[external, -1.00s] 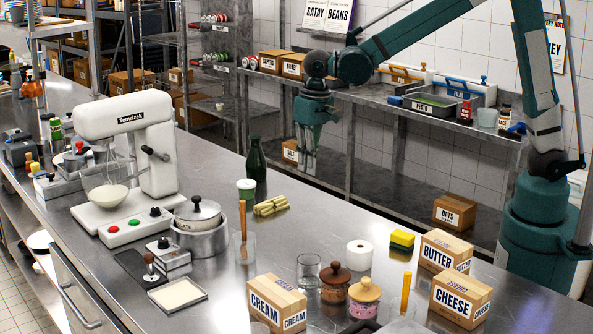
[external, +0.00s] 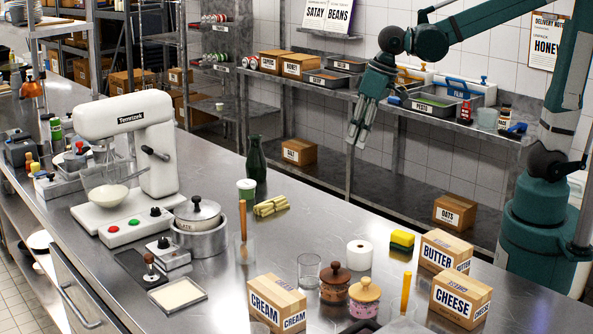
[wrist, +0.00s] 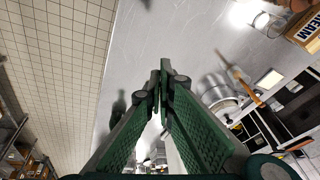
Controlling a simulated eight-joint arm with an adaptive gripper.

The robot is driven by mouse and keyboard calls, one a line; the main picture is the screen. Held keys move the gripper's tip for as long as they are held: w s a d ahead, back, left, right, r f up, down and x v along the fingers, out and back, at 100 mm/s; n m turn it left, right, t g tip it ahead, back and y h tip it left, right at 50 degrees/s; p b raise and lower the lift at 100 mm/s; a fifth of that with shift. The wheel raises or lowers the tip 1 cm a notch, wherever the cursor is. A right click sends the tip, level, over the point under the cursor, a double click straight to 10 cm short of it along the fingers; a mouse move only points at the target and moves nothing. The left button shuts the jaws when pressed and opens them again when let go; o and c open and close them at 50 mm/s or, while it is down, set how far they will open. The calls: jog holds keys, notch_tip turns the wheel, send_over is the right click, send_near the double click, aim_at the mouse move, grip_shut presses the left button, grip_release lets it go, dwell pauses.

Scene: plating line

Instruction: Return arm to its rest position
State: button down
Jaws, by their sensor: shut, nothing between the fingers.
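My gripper (external: 354,138) hangs from my teal arm at the upper right of the external view, fingers pointing down. It is shut and empty, held in the air in front of the back shelf and well clear of the counter. In the wrist view its green fingers (wrist: 160,78) meet at the tips with nothing between them. The steel counter (external: 320,238) lies beyond and below them.
A white mixer (external: 155,130) stands at left. Boxes marked butter (external: 440,255), cheese (external: 460,298) and cream (external: 272,304) stand at front. The back shelf (external: 430,120) holds trays.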

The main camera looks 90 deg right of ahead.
jog(key=s+f+n+t, duration=0.1)
jog(key=s+n+t, duration=0.2)
jog(key=s, duration=1.6)
jog(key=shift+s+a+n+t, duration=0.2)
jog(key=shift+a+n+t, duration=0.15)
jog(key=shift+n, duration=0.45)
jog(key=shift+f+b, duration=0.25)
jog(key=shift+b, duration=0.1)
notch_tip(320, 180, down, 16)
jog(key=b, duration=1.5)
jog(key=shift+r+b, duration=0.2)
jog(key=shift+b, duration=0.1)
dwell(2.5)
